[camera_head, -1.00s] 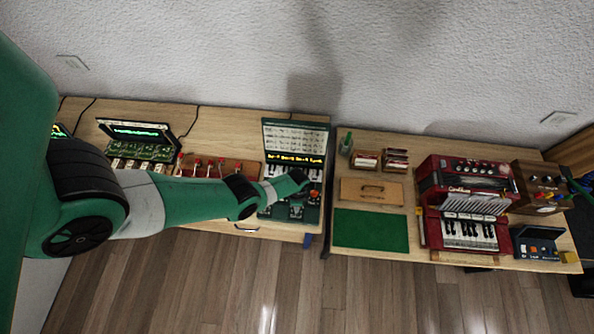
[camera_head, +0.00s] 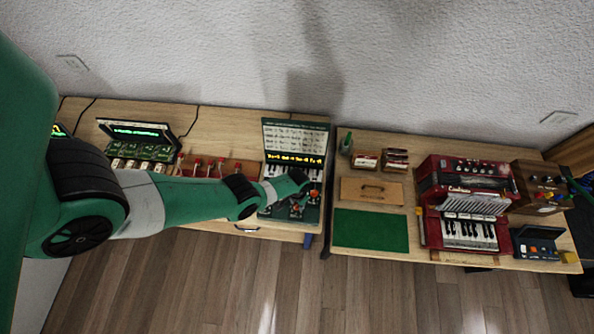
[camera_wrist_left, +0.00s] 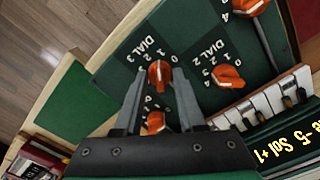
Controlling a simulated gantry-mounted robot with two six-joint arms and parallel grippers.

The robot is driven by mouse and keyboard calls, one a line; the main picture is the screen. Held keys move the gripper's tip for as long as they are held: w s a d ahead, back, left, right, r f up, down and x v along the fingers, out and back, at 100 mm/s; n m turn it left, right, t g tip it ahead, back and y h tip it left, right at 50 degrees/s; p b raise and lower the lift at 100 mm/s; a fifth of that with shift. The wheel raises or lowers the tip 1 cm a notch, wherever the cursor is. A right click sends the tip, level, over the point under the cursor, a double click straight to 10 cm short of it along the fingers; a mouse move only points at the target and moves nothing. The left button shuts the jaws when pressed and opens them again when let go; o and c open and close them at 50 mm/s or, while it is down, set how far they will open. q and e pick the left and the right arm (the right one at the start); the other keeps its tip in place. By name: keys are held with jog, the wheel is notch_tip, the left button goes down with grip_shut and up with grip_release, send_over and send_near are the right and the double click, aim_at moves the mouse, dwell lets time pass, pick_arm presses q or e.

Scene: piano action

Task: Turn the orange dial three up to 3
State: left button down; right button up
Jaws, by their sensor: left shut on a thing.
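The orange dial three (camera_wrist_left: 158,72) is on the dark green panel in the left wrist view, beside the printed label DIAL 3. My left gripper (camera_wrist_left: 159,79) has one finger on each side of it and is shut on its knob. Some of its printed numbers show around it, but which one it points to cannot be read surely. Orange dial two (camera_wrist_left: 228,76) is to the right, clear of the fingers. In the head view my left gripper (camera_head: 298,192) is low over the green device (camera_head: 268,211), partly hidden by my arm. My right gripper is not in view.
Another orange dial (camera_wrist_left: 155,122) sits between the fingers' bases, and one more (camera_wrist_left: 250,5) is at the top. Piano keys (camera_wrist_left: 265,103) and a lit yellow text display (camera_wrist_left: 290,135) are beside the panel. A green mat (camera_head: 371,230) and red accordion (camera_head: 465,205) are on the right table.

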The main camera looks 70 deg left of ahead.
pick_arm(q)
jog(key=n, duration=0.4)
jog(key=shift+n, duration=0.3)
jog(key=n, duration=0.3)
jog(key=shift+n, duration=0.4)
jog(key=n, duration=0.4)
jog(key=shift+n, duration=1.9)
jog(key=c, duration=0.5)
grip_release()
